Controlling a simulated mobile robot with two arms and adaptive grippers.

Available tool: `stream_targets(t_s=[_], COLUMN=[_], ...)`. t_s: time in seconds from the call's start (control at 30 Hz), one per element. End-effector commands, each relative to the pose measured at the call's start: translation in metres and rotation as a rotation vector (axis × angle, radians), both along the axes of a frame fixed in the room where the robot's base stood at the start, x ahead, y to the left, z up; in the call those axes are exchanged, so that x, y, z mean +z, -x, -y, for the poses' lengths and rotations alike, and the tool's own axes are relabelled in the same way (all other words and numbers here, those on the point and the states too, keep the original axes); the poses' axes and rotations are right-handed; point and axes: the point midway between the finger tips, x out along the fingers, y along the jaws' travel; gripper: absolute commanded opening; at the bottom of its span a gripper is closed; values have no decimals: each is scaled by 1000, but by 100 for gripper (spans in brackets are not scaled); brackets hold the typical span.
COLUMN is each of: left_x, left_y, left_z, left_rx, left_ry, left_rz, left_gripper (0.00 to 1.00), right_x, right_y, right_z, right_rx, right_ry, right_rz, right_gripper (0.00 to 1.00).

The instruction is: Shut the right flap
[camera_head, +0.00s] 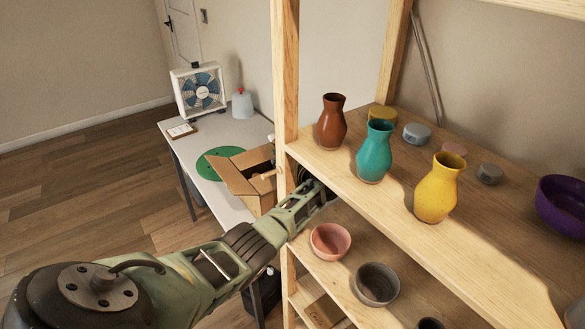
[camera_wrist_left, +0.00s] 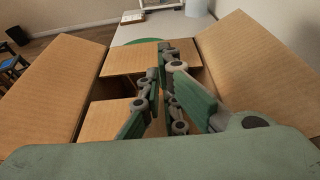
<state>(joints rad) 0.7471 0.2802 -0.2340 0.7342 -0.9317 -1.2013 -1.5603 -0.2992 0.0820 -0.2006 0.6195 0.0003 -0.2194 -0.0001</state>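The cardboard box (camera_head: 263,185) stands on the white table, partly hidden by the shelf post. In the left wrist view its right flap (camera_wrist_left: 262,72) stands open, leaning outward. The left flap (camera_wrist_left: 52,88) is open too and also shows in the head view (camera_head: 233,178). The far flap (camera_wrist_left: 130,58) and near flap (camera_wrist_left: 108,120) lie folded in, with a dark gap between them. My left gripper (camera_wrist_left: 165,52) is over the box, between the side flaps, its fingers drawn together with nothing seen between them. In the head view the post hides part of it. My right gripper is not in view.
A wooden shelf with vases, such as a yellow one (camera_head: 437,188), and bowls stands close to my left arm on the right.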

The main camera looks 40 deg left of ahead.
Motion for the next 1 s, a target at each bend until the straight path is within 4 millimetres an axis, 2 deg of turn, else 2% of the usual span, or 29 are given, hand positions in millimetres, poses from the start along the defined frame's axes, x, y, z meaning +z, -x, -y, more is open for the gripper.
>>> stream_targets(t_s=[0.03,0.4,0.5,0.63,0.87,1.0], left_x=[-11,20,26,31,33,32], left_y=[5,23,26,29,30,16], left_z=[12,77,89,98,101,112], left_rx=[-3,-9,-8,-7,-8,-64], left_ry=[19,7,5,2,0,10], left_rz=[-13,0,2,3,6,63], left_gripper=[0,0,0,0,0,0], right_x=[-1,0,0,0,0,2], right_y=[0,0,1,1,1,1], right_z=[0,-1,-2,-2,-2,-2], right_rx=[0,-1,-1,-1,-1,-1], right_ry=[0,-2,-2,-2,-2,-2], right_rz=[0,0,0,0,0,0], right_gripper=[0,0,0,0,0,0])
